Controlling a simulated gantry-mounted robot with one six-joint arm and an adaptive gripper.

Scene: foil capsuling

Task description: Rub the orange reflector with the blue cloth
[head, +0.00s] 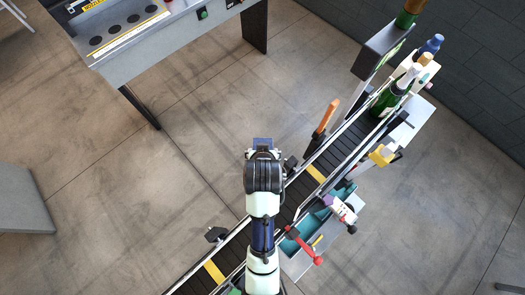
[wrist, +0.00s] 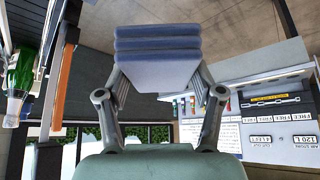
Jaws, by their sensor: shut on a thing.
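The blue cloth (wrist: 157,48) is a folded, layered pad between the fingers of my gripper (wrist: 160,85), which is shut on it. In the head view a small part of the cloth (head: 262,142) shows beyond the end of my arm. The orange reflector (head: 328,115) is a long, narrow piece standing at the left side of the conveyor, up and right of my gripper. In the wrist view the reflector (wrist: 63,85) is a long orange strip left of the cloth, apart from it. Most of my gripper is hidden under my arm in the head view.
The dark conveyor (head: 345,150) with yellow bands runs diagonally past my arm. A green bottle (head: 385,101) stands near its upper end. Small black devices (head: 215,234) sit along its edge. A teal tray (head: 292,244) is on its right. Open floor (head: 180,180) lies left.

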